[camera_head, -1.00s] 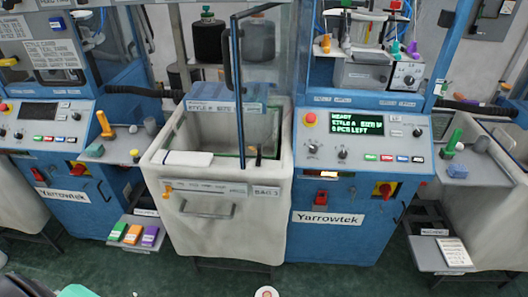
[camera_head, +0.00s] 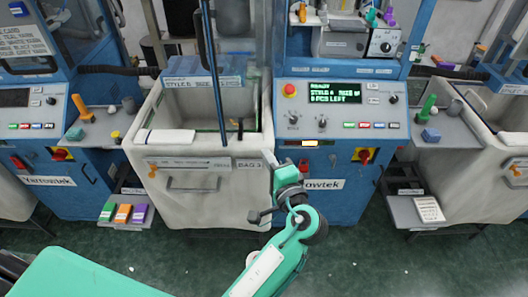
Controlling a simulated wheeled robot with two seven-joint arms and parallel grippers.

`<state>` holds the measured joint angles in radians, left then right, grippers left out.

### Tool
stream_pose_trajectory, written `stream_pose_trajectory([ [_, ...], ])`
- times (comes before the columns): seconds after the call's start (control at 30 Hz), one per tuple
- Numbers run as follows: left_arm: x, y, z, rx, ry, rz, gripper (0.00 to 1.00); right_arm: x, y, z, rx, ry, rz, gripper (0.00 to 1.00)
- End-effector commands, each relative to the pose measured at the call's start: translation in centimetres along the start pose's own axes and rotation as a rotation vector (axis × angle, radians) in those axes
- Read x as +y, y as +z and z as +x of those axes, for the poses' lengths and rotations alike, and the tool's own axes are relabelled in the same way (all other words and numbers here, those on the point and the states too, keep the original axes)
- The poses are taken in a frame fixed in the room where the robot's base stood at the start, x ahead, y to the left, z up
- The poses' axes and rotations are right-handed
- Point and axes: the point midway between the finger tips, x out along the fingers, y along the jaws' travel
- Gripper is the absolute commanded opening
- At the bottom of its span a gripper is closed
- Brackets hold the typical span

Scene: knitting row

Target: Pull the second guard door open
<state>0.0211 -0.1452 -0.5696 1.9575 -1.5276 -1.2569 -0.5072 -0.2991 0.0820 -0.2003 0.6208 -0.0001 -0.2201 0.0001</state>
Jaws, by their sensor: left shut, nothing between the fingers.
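A clear guard door with a thin blue upright edge (camera_head: 212,75) stands over the middle machine's bin, and its top is cut off by the picture. The edge stands forward of the machine's frame, so the door looks swung out; how far, I cannot tell. My left gripper (camera_head: 269,159) is at the end of a green arm rising from the bottom of the picture. It is shut and empty, in front of the bin's right edge, below and right of the door's lower end. It looks apart from the door. My right gripper is not in view.
The pale bin (camera_head: 245,200) stands beside the blue Yarrowtek machine, whose panel has a lit screen (camera_head: 344,92) and a red button (camera_head: 289,91). Low shelves hold coloured boxes (camera_head: 123,213) at left and a card (camera_head: 429,209) at right. Green floor lies in front.

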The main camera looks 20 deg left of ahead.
Motion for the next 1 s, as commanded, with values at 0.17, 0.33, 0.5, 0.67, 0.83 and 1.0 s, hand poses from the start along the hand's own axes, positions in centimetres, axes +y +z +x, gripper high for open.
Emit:
stream_pose_trajectory([
  [0.17, -0.7, 0.0, 4.0, 0.000, -0.003, 0.003, 0.00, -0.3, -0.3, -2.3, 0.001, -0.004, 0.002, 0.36],
  [0.33, -0.6, 0.0, 7.7, 0.000, -0.002, 0.003, 0.00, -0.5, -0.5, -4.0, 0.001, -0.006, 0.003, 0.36],
  [0.5, -0.4, 1.6, 9.3, 0.002, 0.000, 0.003, 0.00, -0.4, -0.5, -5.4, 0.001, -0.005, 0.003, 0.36],
  [0.67, -0.1, 2.5, 10.2, 0.002, 0.002, 0.001, 0.00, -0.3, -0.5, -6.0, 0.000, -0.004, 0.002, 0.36],
  [0.83, 0.1, 2.8, 10.5, 0.003, 0.002, -0.001, 0.00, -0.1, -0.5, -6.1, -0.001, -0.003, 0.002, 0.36],
  [1.0, 0.1, 2.8, 10.5, 0.003, 0.002, -0.001, 0.00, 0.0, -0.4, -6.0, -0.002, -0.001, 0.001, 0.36],
])
